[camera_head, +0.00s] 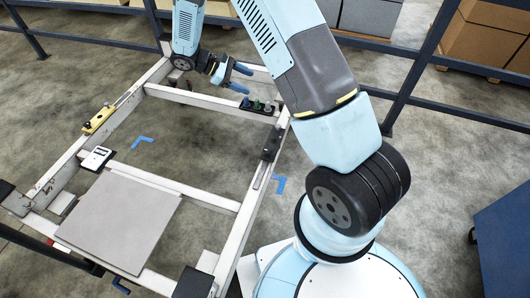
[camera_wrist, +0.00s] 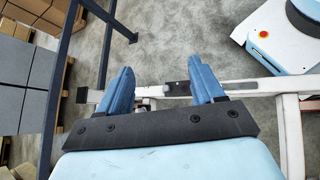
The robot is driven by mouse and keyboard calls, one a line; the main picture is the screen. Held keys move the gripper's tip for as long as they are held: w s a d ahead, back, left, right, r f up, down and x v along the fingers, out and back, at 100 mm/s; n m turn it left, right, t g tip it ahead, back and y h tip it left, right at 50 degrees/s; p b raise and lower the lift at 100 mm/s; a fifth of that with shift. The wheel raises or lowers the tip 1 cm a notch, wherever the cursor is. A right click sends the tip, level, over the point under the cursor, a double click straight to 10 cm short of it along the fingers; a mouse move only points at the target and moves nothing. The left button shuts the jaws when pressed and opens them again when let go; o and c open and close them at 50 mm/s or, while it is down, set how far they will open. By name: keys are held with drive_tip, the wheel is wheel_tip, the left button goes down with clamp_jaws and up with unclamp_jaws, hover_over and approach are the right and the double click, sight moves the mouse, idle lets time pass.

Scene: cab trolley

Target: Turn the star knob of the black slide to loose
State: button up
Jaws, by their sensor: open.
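The black slide (camera_head: 271,144) sits on the right-hand white rail of the trolley frame in the head view. Its star knob is too small and dark to make out. My gripper (camera_head: 245,79) is open and empty, with two blue fingers pointing right over the far end of the frame. It is up and left of the slide in the picture, apart from it. In the wrist view my gripper (camera_wrist: 163,80) has its fingers spread wide. A small dark block on a white rail (camera_wrist: 180,88) shows between them; I cannot tell whether it is the slide.
A black strip with green knobs (camera_head: 258,107) lies on the far crossbeam. A grey plate (camera_head: 118,220) covers the near part. Blue railings (camera_head: 420,75) and cartons stand behind.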

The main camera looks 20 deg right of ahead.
wheel_tip(320, 180, down, 10)
drive_tip(key=w+a+n+h, duration=0.1)
drive_tip(key=a+n+h, duration=0.1)
drive_tip(key=n+t+h, duration=0.4)
drive_tip(key=n+t, duration=0.4)
drive_tip(key=n, duration=0.1)
approach(264, 153)
drive_tip(key=x, duration=0.7)
drive_tip(key=r+x, duration=0.1)
drive_tip(key=x, duration=0.3)
drive_tip(key=shift+s+d, duration=0.25)
drive_tip(key=shift+d, duration=0.05)
drive_tip(key=shift+c, duration=0.2)
